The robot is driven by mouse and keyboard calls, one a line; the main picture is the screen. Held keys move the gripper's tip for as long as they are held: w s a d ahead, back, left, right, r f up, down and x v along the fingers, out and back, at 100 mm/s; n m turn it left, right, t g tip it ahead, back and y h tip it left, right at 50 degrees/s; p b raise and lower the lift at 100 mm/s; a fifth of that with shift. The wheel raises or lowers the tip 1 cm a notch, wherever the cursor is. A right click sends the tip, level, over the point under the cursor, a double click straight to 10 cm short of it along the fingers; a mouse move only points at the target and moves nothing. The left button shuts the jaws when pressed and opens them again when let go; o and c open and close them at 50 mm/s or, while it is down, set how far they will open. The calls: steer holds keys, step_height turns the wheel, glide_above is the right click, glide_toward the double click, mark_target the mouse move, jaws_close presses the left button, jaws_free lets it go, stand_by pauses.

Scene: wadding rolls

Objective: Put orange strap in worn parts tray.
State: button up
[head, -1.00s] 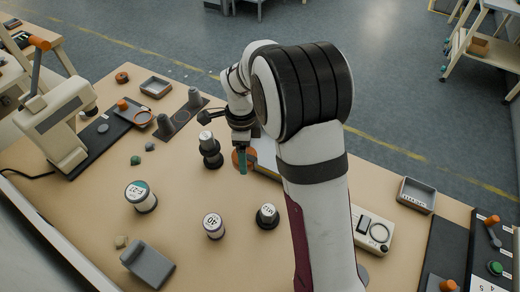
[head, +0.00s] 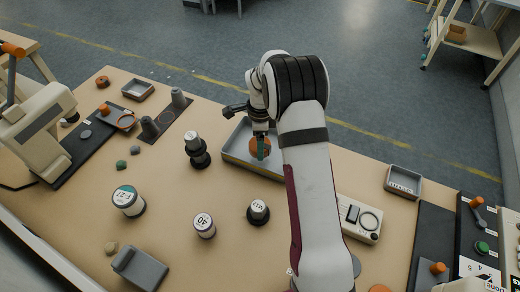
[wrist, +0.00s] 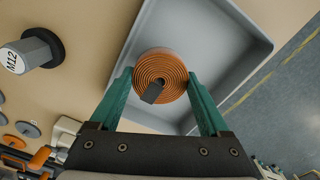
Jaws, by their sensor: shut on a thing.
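The orange strap (head: 259,144) is a coiled roll, seen face-on in the wrist view (wrist: 170,68). My gripper (head: 262,154) is shut on it, with a green finger on either side of the coil in the wrist view (wrist: 160,82). A large grey tray (head: 239,164) lies under and behind the coil; its inner floor and walls show in the wrist view (wrist: 228,50). The coil overlaps the tray in both views; its height above the floor is hard to tell. No label on this tray is readable. My arm hides the tray's right part.
A capped M12 piece (head: 258,211) and a piece marked 40 (head: 204,226) stand in front of the tray. A dark stacked piece (head: 197,150) stands to its left. A smaller grey tray (head: 403,181) is at the right, another (head: 137,89) at the back left.

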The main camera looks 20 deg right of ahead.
steer(key=shift+a+f, duration=0.1)
steer(key=shift+f, duration=1.8)
steer(key=shift+f, duration=0.1)
steer(key=o, duration=1.3)
step_height(320, 180, up, 12)
steer(key=shift+r, duration=0.15)
steer(key=s+a+r+n, duration=0.5)
steer(key=s+r, duration=0.3)
steer(key=s, duration=0.2)
steer(key=s+a+n, duration=0.2)
steer(key=s+n, duration=0.1)
steer(key=s, duration=0.5)
steer(key=s+a+n+y, duration=0.1)
steer(key=s+n, duration=0.3)
steer(key=s, duration=0.4)
steer(key=s+a+n, duration=0.2)
steer(key=s+n, duration=0.2)
steer(key=s, duration=0.3)
steer(key=shift+s+a+r+y, duration=0.3)
steer(key=shift+s+y, duration=0.1)
